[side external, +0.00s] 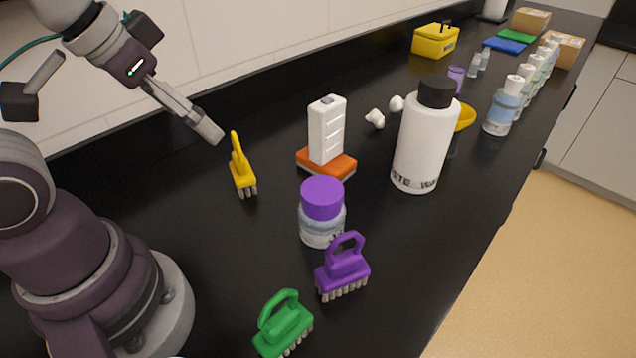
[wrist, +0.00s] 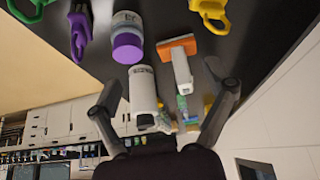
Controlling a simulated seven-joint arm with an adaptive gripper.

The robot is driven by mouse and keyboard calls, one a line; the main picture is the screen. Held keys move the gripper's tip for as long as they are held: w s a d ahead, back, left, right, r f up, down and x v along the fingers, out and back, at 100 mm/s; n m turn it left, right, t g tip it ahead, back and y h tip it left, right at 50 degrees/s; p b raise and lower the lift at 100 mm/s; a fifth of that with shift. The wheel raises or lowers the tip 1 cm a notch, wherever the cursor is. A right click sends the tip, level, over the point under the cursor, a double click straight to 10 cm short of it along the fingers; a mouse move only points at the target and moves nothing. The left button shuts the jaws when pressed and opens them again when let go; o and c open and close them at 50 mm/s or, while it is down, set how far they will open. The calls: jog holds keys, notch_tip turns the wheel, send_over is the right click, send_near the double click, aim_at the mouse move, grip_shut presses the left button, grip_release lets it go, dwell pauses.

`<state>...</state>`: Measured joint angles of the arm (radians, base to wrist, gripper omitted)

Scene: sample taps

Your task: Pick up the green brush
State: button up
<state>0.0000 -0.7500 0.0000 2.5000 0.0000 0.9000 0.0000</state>
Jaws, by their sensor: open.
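The green brush (side external: 283,326) stands on the black counter at the bottom of the side view, close to my arm's base, bristles down and handle loop up. In the wrist view part of the green brush (wrist: 28,10) shows at the top left corner, cut off by the frame edge. My gripper (side external: 208,130) is raised above the counter at upper left, near the yellow brush and well away from the green one. In the wrist view my gripper (wrist: 168,100) has its two fingers spread wide, with nothing held between them.
A purple brush (side external: 343,268) stands just beyond the green one, beside a purple-capped jar (side external: 322,212). A yellow brush (side external: 242,170), an orange sponge (side external: 340,165) with a white block (side external: 327,130) and a tall white bottle (side external: 424,140) stand farther back.

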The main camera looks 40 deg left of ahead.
jog(key=m+g, duration=0.6)
jog(key=m, duration=1.2)
send_near(280, 317)
notch_tip(280, 317, down, 10)
jog(key=shift+s+f, duration=0.1)
jog(key=shift+s, duration=0.05)
jog(key=c, duration=1.2)
